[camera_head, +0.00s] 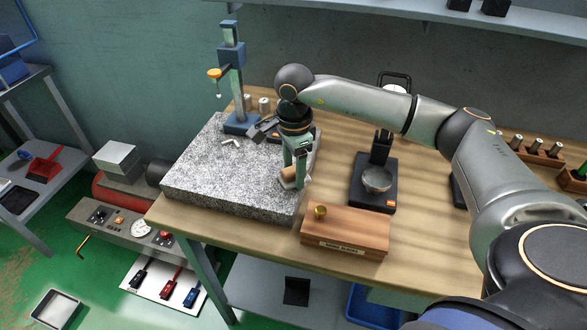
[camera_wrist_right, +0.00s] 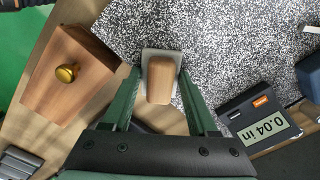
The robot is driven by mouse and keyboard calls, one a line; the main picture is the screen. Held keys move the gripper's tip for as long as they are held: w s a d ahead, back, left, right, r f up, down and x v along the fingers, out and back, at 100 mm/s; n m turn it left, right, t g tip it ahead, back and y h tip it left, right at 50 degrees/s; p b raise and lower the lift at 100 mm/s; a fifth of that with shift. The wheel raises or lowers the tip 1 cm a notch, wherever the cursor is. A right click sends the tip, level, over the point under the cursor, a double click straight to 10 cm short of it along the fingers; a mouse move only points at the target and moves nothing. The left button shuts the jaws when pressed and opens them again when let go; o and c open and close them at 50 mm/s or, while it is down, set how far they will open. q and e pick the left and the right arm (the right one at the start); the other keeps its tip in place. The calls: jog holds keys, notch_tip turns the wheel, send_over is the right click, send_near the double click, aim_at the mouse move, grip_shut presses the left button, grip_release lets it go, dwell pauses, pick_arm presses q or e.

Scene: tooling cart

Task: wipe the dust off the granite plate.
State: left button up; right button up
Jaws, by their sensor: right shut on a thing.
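The granite plate (camera_head: 225,180) is a thick speckled grey slab on the wooden bench, and it also shows in the right wrist view (camera_wrist_right: 225,50). Dust cannot be told from its speckle. My right gripper (camera_head: 294,172) points down at the plate's right edge, shut on a wiping block. The block (camera_wrist_right: 160,80) has a rounded wooden grip on a flat grey pad and sits between the two green fingers. In the head view the block (camera_head: 287,178) is partly hidden by the fingers. I cannot tell whether its pad touches the plate. My left gripper is out of view.
A blue height gauge stand (camera_head: 235,90) stands at the plate's back, near small pale pieces (camera_head: 231,142). A wooden box with a brass knob (camera_head: 345,235) lies right of the plate's front corner. A dark stand with a bowl (camera_head: 376,180) is farther right.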

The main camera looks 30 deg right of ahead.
notch_tip(320, 180, up, 3)
jog(key=shift+s+d+f+p, duration=0.1)
jog(key=shift+s+d+p, duration=0.05)
jog(key=shift+p, duration=0.55)
jog(key=shift+r+p, duration=0.5)
jog(key=shift+r, duration=0.15)
jog(key=shift+r+p, duration=1.35)
jog(key=shift+r, duration=0.75)
jog(key=shift+f, duration=0.1)
